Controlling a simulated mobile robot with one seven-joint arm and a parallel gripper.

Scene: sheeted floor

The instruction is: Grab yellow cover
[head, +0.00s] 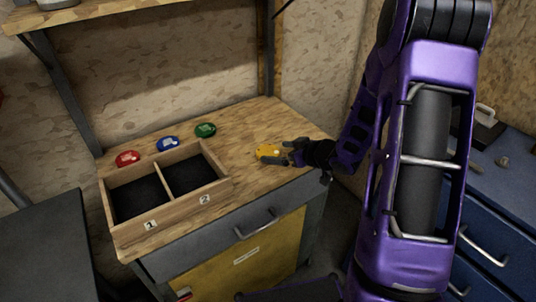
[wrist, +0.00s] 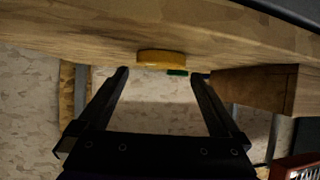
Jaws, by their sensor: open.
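The yellow cover (head: 268,151) is a small round disc lying on the wooden bench top, right of the wooden box. My gripper (head: 287,154) is at its right side, low over the bench, reaching in from the right. In the wrist view the yellow cover (wrist: 161,57) shows edge-on on the wood, ahead of and between the fingertips of my open gripper (wrist: 160,72). The fingers look spread wider than the cover. I cannot tell whether either finger touches it.
A two-compartment wooden box (head: 215,191) stands at the bench's left front. Red (head: 128,158), blue (head: 167,144) and green (head: 205,130) covers lie behind it. A shelf post (head: 268,50) rises at the back. The bench top (head: 262,195) in front of the yellow cover is clear.

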